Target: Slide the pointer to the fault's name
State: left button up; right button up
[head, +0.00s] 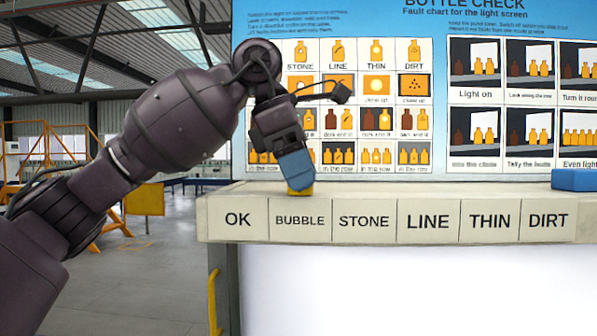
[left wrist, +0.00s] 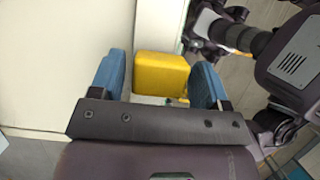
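A yellow block, the pointer (head: 300,191), sits on the pale ledge (head: 225,200) above the BUBBLE label (head: 300,221), near its right end. My left gripper (head: 297,175) reaches down over it with blue fingers and hides most of it. In the left wrist view the pointer (left wrist: 162,74) lies between the two spread fingers (left wrist: 158,75). A narrow gap shows on its left side; on its right I cannot tell whether it touches. The ledge front reads OK (head: 238,220), BUBBLE, STONE (head: 364,221), LINE (head: 428,222), THIN (head: 490,222) and DIRT (head: 548,221).
A blue and white fault chart (head: 340,20) with bottle pictures stands behind the ledge. A blue block (head: 575,180) lies at the ledge's far right. The ledge between it and my left gripper looks clear.

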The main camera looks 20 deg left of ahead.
pick_arm(q)
jog(key=shift+o, duration=0.5)
jog(key=v, duration=1)
jog(key=shift+r, duration=0.35)
jog(key=shift+a, duration=0.15)
